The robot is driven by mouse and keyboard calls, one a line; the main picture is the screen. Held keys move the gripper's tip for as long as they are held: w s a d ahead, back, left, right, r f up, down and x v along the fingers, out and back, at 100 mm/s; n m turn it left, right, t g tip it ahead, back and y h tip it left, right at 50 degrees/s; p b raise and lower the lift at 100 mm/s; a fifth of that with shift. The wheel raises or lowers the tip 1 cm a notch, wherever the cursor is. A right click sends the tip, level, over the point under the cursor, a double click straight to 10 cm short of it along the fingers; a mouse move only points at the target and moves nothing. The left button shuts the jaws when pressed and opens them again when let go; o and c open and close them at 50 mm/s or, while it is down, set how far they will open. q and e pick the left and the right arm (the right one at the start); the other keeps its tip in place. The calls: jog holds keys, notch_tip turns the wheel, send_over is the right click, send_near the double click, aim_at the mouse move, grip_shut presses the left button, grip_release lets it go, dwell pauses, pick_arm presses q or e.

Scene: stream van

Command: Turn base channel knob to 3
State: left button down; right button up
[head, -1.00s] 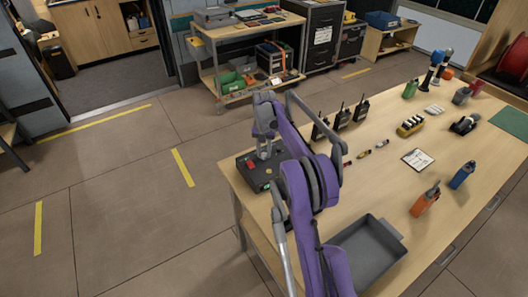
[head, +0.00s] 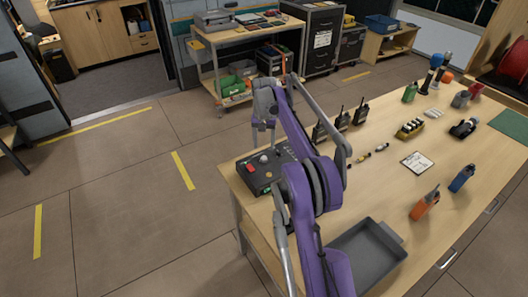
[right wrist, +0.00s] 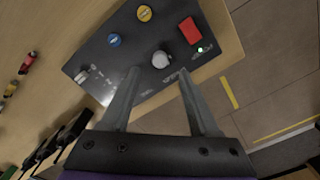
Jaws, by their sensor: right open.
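A black base station box (head: 258,182) sits at the near left corner of the wooden table. Its top carries a pale grey round knob (head: 264,159) and a red block (head: 251,168). In the right wrist view the grey knob (right wrist: 161,60) shows between and just beyond the two fingers, with the red block (right wrist: 190,30) to its right. A yellow knob (right wrist: 144,13) and a blue knob (right wrist: 114,40) are also on the box. My right gripper (head: 263,142) is open and empty above the grey knob, apart from it. The knob's setting and labels are too small to read.
Several black radios (head: 341,120) stand behind and right of the box. A grey tray (head: 367,254) lies at the table's front. Floor left of the table is clear.

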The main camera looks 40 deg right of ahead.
aim_at(263, 159)
notch_tip(263, 159, up, 5)
jog(key=shift+f, duration=0.2)
dwell(0.5)
jog(key=s+a+r+n+t, duration=0.1)
jog(key=s+a+r+n, duration=0.1)
jog(key=s+a, duration=0.5)
jog(key=s+a+r+n+t, duration=0.2)
jog(key=s+a+r, duration=0.1)
jog(key=a, duration=0.7)
jog(key=s+a+f+n+t, duration=0.1)
jog(key=s+a+f+n, duration=0.1)
jog(key=s, duration=0.4)
jog(key=s+a+f+n, duration=0.1)
jog(key=s+a+f, duration=0.3)
jog(key=s+a, duration=0.2)
jog(key=s+a+f+n+t, duration=0.1)
jog(key=s+a+f, duration=0.3)
jog(key=s, duration=0.4)
jog(key=shift+a+n+t, duration=0.25)
jog(key=shift+n+t, duration=0.05)
jog(key=shift+n, duration=0.5)
